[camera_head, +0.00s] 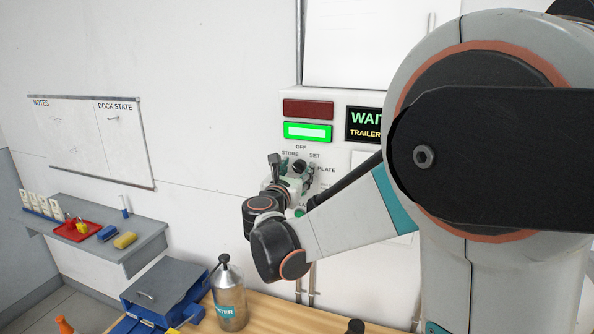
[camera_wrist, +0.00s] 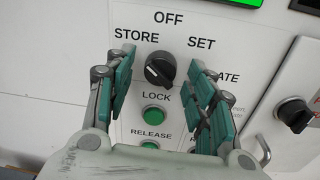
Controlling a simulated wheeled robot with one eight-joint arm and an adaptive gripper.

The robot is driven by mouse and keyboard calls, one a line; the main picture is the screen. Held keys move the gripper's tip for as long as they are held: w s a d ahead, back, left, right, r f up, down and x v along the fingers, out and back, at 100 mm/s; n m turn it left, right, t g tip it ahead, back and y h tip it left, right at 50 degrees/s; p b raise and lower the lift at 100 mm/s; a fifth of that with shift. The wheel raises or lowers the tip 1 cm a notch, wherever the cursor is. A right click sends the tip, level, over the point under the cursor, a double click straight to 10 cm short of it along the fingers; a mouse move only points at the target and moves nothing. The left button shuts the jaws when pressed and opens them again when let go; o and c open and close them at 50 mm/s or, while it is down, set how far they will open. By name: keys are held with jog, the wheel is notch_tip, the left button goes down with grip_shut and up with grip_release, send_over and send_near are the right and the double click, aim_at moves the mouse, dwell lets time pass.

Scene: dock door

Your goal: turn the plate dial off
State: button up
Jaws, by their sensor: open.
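The plate dial (camera_wrist: 160,69) is a round black knob on a white panel, below the printed words STORE, OFF and SET. A short pale mark shows on its face, seemingly toward the upper left, on the STORE side. In the head view the dial (camera_head: 299,165) shows just beyond my gripper (camera_head: 289,176). In the wrist view my gripper (camera_wrist: 158,80) is open, with one teal-padded finger on each side of the dial. Gaps show between the fingers and the knob. The right finger hides part of the PLATE label.
Below the dial are a green LOCK button (camera_wrist: 153,115) and a RELEASE button (camera_wrist: 150,145). A second black knob (camera_wrist: 294,114) is at the right. A lit green lamp (camera_head: 308,132) sits above. A water bottle (camera_head: 229,297) stands on the wooden bench (camera_head: 275,318) below my arm.

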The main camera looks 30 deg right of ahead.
jog(key=c, duration=1.1)
jog(key=shift+o, duration=0.2)
jog(key=shift+m, duration=0.3)
jog(key=m+b, duration=0.1)
jog(key=m, duration=0.3)
jog(key=shift+f+b, duration=0.1)
jog(key=shift+b, duration=0.25)
jog(key=m+b, duration=0.1)
jog(key=m, duration=0.4)
jog(key=shift+h, duration=0.3)
jog(key=shift+m, duration=0.3)
jog(key=o, duration=1.1)
jog(key=shift+c, duration=0.2)
